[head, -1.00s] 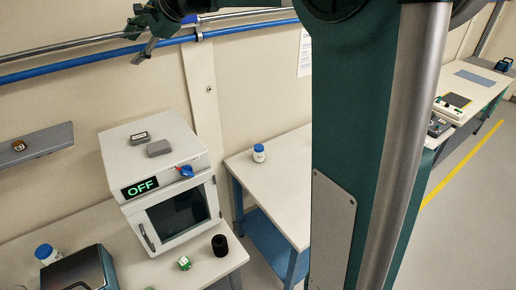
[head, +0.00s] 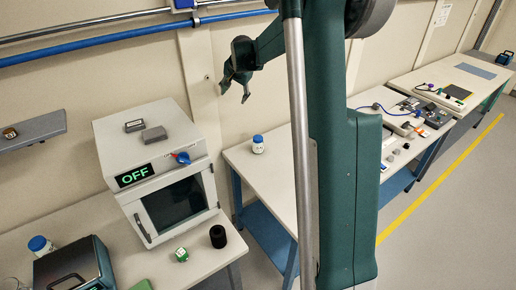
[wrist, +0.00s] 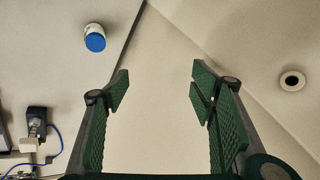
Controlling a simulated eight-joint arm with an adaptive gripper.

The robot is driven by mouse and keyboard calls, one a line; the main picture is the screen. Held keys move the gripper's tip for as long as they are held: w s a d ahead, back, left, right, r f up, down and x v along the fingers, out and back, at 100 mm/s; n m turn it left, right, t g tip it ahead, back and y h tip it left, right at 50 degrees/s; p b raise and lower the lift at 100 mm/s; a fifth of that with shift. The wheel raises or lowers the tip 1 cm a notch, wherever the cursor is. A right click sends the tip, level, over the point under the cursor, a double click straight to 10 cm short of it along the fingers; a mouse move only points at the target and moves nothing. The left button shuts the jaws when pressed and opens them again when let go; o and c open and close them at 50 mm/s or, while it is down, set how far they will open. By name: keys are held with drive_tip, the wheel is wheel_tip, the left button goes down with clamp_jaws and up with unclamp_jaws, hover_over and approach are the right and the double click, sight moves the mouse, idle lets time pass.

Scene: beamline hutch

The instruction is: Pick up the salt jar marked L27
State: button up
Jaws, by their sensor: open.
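A white jar with a blue lid (head: 258,144) stands upright on the middle table. A similar blue-lidded jar (head: 38,245) stands on the left bench behind a dark case. I cannot read the label of either. My gripper (head: 236,92) is in the air near the wall, above and left of the middle-table jar, apart from it. In the wrist view, my gripper (wrist: 160,88) is open with nothing between its fingers. One blue-lidded jar (wrist: 95,37) shows there at upper left, beyond and outside the fingers.
A blue pipe (head: 90,44) runs along the wall. The middle table (head: 270,180) is mostly bare around its jar.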

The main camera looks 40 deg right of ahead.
sight(257, 140)
drive_tip(key=s+d+f+h+b, duration=0.1)
drive_tip(key=s+d+f, duration=0.1)
drive_tip(key=f, duration=0.6)
drive_tip(key=s+d+f+n+g+h+b, duration=0.1)
drive_tip(key=s+d+f, duration=0.1)
drive_tip(key=f, duration=0.6)
drive_tip(key=s+d+f+g+h+b, duration=0.1)
drive_tip(key=s+d+f, duration=0.1)
drive_tip(key=f, duration=0.6)
drive_tip(key=shift+d+f+h, duration=0.25)
drive_tip(key=shift+d+h, duration=0.05)
drive_tip(key=shift+d, duration=0.1)
drive_tip(key=shift+s+d+f, duration=0.1)
drive_tip(key=shift+s+f, duration=0.15)
drive_tip(key=shift+f, duration=0.1)
drive_tip(key=shift+x, duration=1.25)
drive_tip(key=shift+b+x, duration=0.5)
drive_tip(key=shift+x, duration=2.1)
drive_tip(key=c, duration=1.2)
